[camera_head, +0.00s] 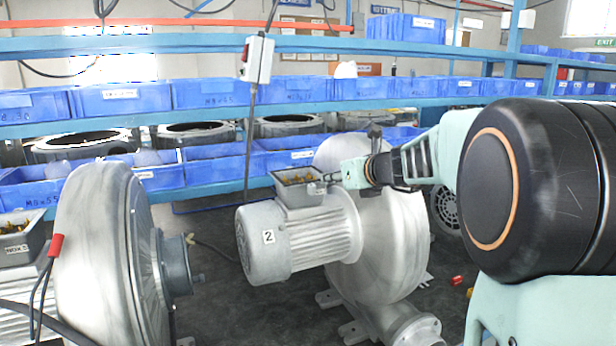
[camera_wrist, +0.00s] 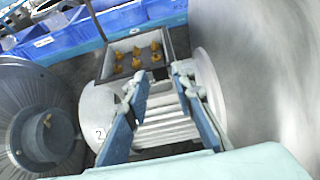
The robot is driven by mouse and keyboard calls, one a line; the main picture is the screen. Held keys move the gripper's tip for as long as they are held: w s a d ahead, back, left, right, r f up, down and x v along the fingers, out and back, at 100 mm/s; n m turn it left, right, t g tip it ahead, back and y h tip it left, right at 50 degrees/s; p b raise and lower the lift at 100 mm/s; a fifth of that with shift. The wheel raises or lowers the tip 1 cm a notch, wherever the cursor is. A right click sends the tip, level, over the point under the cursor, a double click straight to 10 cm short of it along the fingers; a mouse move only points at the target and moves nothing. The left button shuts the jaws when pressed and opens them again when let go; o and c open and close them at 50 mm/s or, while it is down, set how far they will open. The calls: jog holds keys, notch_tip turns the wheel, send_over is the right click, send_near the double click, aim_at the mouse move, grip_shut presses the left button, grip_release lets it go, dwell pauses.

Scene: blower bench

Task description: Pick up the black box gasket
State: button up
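The blower motor labelled 2 (camera_head: 300,238) carries an open terminal box (camera_head: 284,188) with several yellow-brass terminals inside; this open box also shows in the wrist view (camera_wrist: 108,68). A thin dark edge runs around the box's rim, but I cannot tell for sure whether it is the black box gasket. My gripper (camera_head: 328,182) is at the right side of the box. In the wrist view my gripper (camera_wrist: 160,75) has its two blue-grey fingers apart, pointing at the box's near edge, with nothing visible held between them.
Another blower (camera_head: 100,250) stands at the left, with its own terminal box (camera_head: 20,238). Motor 2's large round blower housing (camera_head: 395,250) is close beside my gripper. A hanging switch box (camera_head: 257,60) is above. Blue bins (camera_head: 210,92) line the shelves behind.

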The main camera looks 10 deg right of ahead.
jog(key=shift+x, duration=1)
jog(key=c, duration=0.6)
